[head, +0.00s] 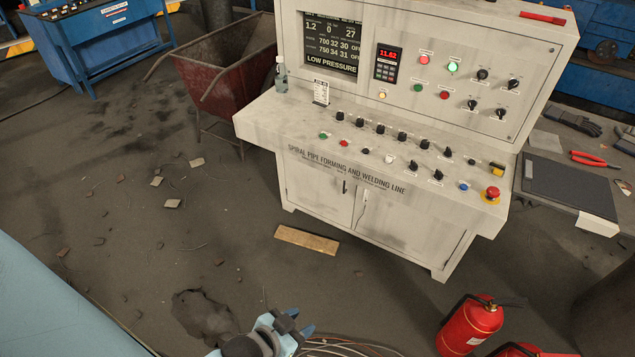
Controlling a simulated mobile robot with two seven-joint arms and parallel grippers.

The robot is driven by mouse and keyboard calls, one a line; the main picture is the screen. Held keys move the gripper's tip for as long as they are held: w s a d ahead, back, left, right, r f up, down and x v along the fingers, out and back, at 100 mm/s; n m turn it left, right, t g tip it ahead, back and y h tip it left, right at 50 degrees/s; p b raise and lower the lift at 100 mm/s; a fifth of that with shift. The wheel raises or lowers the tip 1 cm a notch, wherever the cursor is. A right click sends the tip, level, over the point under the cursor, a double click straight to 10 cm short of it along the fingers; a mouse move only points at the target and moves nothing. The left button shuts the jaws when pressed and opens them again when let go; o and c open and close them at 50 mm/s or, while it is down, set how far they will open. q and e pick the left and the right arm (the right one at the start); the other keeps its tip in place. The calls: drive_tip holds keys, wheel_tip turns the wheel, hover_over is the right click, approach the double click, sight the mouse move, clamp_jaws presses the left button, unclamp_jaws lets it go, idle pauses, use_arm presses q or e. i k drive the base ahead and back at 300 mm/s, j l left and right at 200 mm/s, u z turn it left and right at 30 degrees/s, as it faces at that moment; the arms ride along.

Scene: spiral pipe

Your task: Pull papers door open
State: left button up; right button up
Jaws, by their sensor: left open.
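A grey-white control console has two lower cabinet doors, a left door (312,188) and a right door (412,228), both looking shut. A dark handle (345,187) is on the left door near the middle seam. A second, paler handle (363,199) is on the right door near the same seam. No label telling which one is the papers door is readable. My left gripper (297,322) is at the bottom edge, open and empty, low in the picture and well apart from the doors. My right gripper is not in view.
A wooden plank (307,240) lies on the floor before the console. Red fire extinguishers (470,325) stand at the bottom right. Cables (345,347) lie beside my left gripper. A red cart (225,70) stands left of the console. Small debris is scattered over the left floor.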

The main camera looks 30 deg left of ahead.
sight(329, 196)
drive_tip(key=i+j+u, duration=0.35)
drive_tip(key=i+j, duration=0.2)
drive_tip(key=i+j+u, duration=0.35)
drive_tip(key=i+j, duration=0.25)
drive_tip(key=i+j+u, duration=0.35)
drive_tip(key=i, duration=0.3)
